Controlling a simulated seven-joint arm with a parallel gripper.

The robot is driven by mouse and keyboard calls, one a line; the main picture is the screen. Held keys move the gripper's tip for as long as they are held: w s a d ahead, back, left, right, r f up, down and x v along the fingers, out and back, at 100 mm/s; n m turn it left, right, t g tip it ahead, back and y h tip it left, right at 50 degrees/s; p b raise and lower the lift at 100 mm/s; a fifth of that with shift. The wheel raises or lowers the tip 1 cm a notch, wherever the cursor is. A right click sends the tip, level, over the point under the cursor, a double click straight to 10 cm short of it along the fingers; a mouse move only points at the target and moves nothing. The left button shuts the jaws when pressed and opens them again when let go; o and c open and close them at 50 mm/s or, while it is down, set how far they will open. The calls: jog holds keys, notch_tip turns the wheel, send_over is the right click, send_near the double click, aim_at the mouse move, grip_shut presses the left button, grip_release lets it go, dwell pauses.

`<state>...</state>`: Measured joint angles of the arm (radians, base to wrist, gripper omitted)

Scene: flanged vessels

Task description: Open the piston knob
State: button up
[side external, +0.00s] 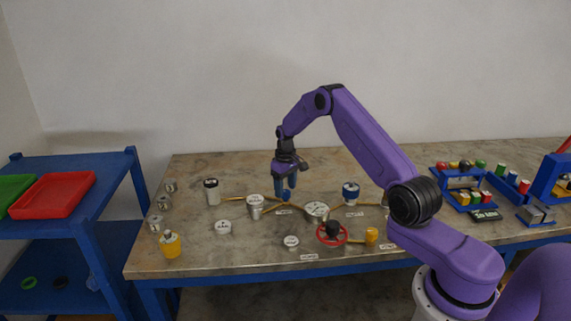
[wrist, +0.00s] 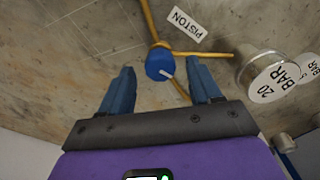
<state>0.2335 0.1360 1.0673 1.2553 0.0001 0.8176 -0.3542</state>
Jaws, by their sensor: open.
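The piston knob (wrist: 158,62) is a round blue knob with a short white pointer on it, set where yellow pipes meet. A white label reading PISTON (wrist: 187,25) lies beside it. In the wrist view, my gripper (wrist: 162,70) is open and empty, with one blue finger to each side of the knob. The fingers look apart from it. In the side view, my gripper (side external: 285,193) points down over the pipes in the middle of the table. The knob cannot be made out there, apparently hidden by the blue fingers.
A metal vessel with a lid marked 20 BAR (wrist: 265,75) stands right of the knob in the wrist view. The table's back left (side external: 230,168) is clear.

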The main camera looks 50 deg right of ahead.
aim_at(285, 191)
notch_tip(285, 191, up, 16)
dwell(0.4)
jog(key=s+a+r+n, duration=0.1)
jog(key=a+r, duration=0.1)
jog(key=a, duration=0.4)
jog(key=s+a+r+n, duration=0.1)
jog(key=s+a+n, duration=0.1)
jog(key=a, duration=0.5)
jog(key=s+a+r+n, duration=0.3)
jog(key=s+a+n, duration=0.1)
jog(key=s+a, duration=1.05)
jog(key=s+d+f+n, duration=0.1)
jog(key=s+n, duration=0.4)
jog(key=s, duration=1.9)
jog(key=shift+d+f+n, duration=0.35)
jog(key=shift+f+n, duration=0.05)
jog(key=shift+f, duration=0.3)
